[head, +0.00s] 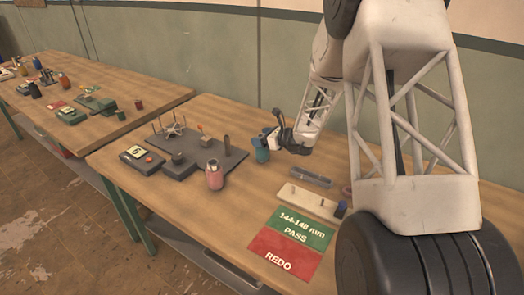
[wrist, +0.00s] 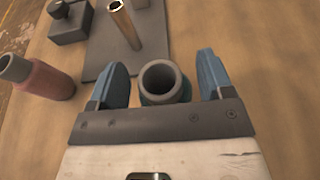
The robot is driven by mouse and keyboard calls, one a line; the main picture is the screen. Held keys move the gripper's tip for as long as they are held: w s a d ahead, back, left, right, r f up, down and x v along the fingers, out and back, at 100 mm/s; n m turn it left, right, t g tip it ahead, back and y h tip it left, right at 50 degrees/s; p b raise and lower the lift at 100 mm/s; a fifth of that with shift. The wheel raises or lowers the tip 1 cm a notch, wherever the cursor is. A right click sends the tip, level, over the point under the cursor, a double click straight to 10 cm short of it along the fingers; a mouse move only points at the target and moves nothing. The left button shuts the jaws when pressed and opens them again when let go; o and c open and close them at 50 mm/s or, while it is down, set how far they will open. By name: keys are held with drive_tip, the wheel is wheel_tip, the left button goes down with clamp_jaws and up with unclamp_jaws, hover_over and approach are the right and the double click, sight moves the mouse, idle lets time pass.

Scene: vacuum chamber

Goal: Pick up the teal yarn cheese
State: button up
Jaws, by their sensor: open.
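The teal yarn cheese (head: 261,155) stands on the near workbench, right of the dark fixture plate. In the wrist view its grey tube end (wrist: 159,78) faces me, with a little teal yarn (wrist: 172,99) showing below the rim. My gripper (wrist: 165,82) is open, with one blue finger on each side of the cheese. It seems to have a small gap on both sides. In the head view my gripper (head: 268,139) is at the cheese, and the finger contact is too small to tell. The lower part of the cheese is hidden.
A pink yarn cheese (head: 214,178) stands to the left, near the bench's front edge; it also shows in the wrist view (wrist: 42,80). The dark fixture plate (head: 225,160) bears an upright post (wrist: 124,24). A green and red card (head: 291,243) lies at the front right.

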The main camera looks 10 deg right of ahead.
drive_tip(key=c, duration=1.3)
drive_tip(key=shift+r, duration=0.7)
drive_tip(key=s+r, duration=0.1)
drive_tip(key=s, duration=0.7)
drive_tip(key=s+r, duration=0.2)
drive_tip(key=s, duration=0.6)
drive_tip(key=shift+a+r, duration=0.15)
drive_tip(key=shift+r, duration=0.15)
